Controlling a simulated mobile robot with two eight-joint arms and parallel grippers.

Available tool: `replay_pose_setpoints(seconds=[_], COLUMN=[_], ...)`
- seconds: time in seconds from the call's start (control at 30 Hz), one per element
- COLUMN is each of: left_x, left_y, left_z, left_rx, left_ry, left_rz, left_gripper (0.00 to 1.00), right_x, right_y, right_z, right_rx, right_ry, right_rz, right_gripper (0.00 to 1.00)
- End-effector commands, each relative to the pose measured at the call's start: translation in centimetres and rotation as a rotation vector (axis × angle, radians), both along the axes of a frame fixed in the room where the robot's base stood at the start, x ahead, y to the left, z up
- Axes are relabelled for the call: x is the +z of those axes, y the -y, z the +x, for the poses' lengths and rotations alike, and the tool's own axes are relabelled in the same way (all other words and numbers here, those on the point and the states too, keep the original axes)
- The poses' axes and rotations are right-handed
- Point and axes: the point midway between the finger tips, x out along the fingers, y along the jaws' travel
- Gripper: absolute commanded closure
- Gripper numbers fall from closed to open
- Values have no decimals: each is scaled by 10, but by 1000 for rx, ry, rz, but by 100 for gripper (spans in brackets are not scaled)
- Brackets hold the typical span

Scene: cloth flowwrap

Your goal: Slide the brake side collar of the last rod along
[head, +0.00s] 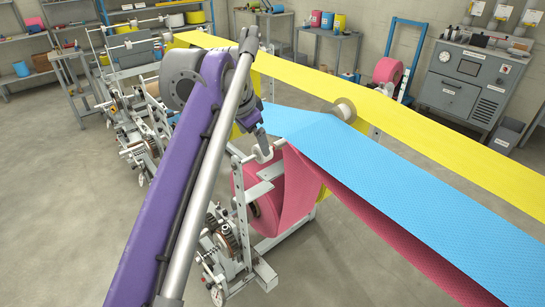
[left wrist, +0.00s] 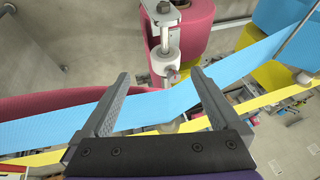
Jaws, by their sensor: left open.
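My left gripper (left wrist: 158,74) is open, its two grey fingers spread wide with nothing between them. In the left wrist view a metal rod (left wrist: 163,32) runs down the middle from a red roll (left wrist: 190,28). A pale grey collar (left wrist: 165,56) with a small knob (left wrist: 172,76) sits around the rod, just beyond the fingertips and between their lines; the fingers look apart from it. In the head view my left gripper (head: 262,148) is above the front stand with the red roll (head: 256,200). My arm hides part of that stand, and the collar cannot be told clearly there. My right gripper is not in view.
A blue web (head: 400,160), a red web (head: 390,215) and a yellow web (head: 420,120) stretch to the right, close to the gripper. The front stand (head: 262,272) carries gears and a dial. A grey control cabinet (head: 470,75) stands at the back right. The floor at front is clear.

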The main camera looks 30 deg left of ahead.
Motion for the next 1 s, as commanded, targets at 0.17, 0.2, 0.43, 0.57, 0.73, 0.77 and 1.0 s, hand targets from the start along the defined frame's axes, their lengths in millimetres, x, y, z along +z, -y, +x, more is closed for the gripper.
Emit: replay_pose_setpoints(seconds=[0.17, 0.2, 0.43, 0.57, 0.73, 0.77, 1.0], left_x=[4, 1, -35, -57, -78, -81, -89], left_y=[-9, -9, -12, -14, -15, -15, -16], left_z=[8, 9, 27, 38, 48, 50, 54], left_rx=[-22, -22, -21, -21, -21, -21, -21], left_ry=[-2, -2, -1, -1, -1, -1, -1], left_rz=[15, 15, 14, 14, 15, 15, 15], left_gripper=[3, 3, 3, 3, 3, 3, 3], right_x=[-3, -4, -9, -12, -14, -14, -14], right_y=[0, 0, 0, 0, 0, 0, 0], right_z=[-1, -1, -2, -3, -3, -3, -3], right_rx=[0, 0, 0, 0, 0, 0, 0], right_ry=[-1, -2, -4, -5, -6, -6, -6], right_rz=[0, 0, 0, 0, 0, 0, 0], right_gripper=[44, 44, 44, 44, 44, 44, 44])
